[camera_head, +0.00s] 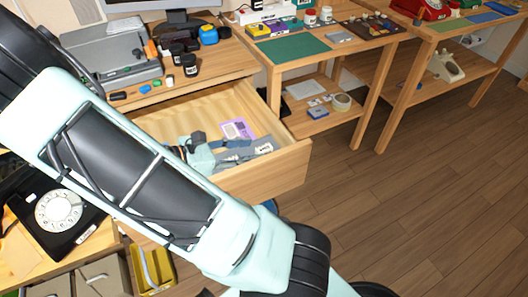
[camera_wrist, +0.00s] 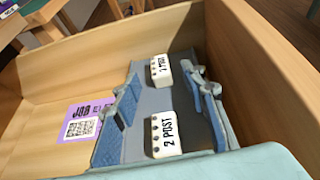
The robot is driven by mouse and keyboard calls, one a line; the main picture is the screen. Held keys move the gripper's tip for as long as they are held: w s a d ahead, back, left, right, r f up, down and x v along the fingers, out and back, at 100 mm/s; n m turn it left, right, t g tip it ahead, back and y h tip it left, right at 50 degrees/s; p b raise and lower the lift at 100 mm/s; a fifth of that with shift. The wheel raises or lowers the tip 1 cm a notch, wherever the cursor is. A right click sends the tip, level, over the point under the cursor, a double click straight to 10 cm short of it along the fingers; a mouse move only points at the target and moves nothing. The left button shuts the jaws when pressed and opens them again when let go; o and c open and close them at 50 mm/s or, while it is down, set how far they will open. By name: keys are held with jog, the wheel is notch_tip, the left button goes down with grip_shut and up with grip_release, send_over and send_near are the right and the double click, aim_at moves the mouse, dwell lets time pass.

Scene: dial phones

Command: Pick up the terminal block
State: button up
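Two small white terminal blocks lie on a grey surface (camera_wrist: 147,101) inside the open drawer (camera_head: 270,174). The nearer block (camera_wrist: 166,140) is marked "2 POST"; the farther block (camera_wrist: 160,70) has similar lettering, its first character unclear. My gripper (camera_wrist: 162,82) is open, with its blue-padded fingers to the left and right of both blocks in the wrist view. A clear gap shows between each finger and the blocks, and nothing is held. In the head view my gripper (camera_head: 236,150) is low inside the drawer, and the blocks are small and partly hidden.
A purple label card (camera_wrist: 84,126) lies left of my gripper. The drawer's wooden wall (camera_wrist: 245,75) rises close to the right finger. A black dial phone (camera_head: 58,212) stands at the left. A desk with a grey machine (camera_head: 110,55) is above the drawer.

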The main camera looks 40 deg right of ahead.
aim_at(260, 149)
jog(key=b+x, duration=0.1)
jog(key=x, duration=0.3)
jog(key=shift+d, duration=0.1)
jog(key=shift+c, duration=0.6)
jog(key=c, duration=0.9)
